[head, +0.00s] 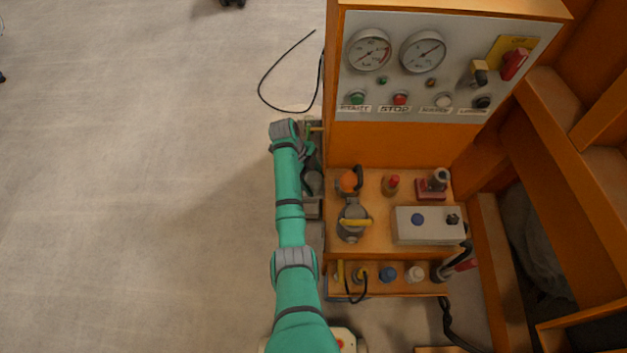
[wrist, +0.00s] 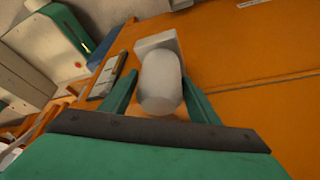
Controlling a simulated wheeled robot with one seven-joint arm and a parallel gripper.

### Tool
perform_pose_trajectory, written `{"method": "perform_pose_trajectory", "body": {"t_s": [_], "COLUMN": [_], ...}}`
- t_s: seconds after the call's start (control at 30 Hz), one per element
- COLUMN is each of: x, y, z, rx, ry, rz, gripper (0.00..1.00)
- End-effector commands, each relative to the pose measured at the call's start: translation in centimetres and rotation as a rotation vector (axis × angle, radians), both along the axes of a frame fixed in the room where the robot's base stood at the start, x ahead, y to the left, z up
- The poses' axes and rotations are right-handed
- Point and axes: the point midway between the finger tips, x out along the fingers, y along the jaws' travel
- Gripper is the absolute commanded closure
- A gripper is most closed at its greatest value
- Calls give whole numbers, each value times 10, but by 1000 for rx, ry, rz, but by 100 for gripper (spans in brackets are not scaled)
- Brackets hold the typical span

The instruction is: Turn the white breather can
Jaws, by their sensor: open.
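The white breather can (wrist: 161,85) is a rounded white cylinder, seen close up in the wrist view. It sits in front of a pale block (wrist: 157,42) at an orange panel (wrist: 235,60). My gripper (wrist: 158,77) is open, with one green finger on each side of the can. The can lies between the fingers; I cannot tell whether either finger touches it. In the head view my arm reaches along the left side of the orange cabinet (head: 420,145). There, I cannot make out the can or the fingertips clearly.
The cabinet carries a gauge panel (head: 440,90). Its shelf holds a grey box (head: 408,235), a yellow-handled valve (head: 352,222) and several knobs. A black cable (head: 262,85) loops left of the cabinet. The floor (head: 130,200) to the left is clear.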

Motion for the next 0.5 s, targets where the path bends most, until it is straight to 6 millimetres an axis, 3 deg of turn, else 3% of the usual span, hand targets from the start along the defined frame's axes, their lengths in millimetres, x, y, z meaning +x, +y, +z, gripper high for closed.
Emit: {"method": "perform_pose_trajectory", "body": {"t_s": [0.1,0.23,0.5], "x": [0,0,0], "y": [0,0,0], "z": [0,0,0], "rx": [0,0,-1], "ry": [0,0,0], "rz": [0,0,14], "gripper": [44,75,75]}}
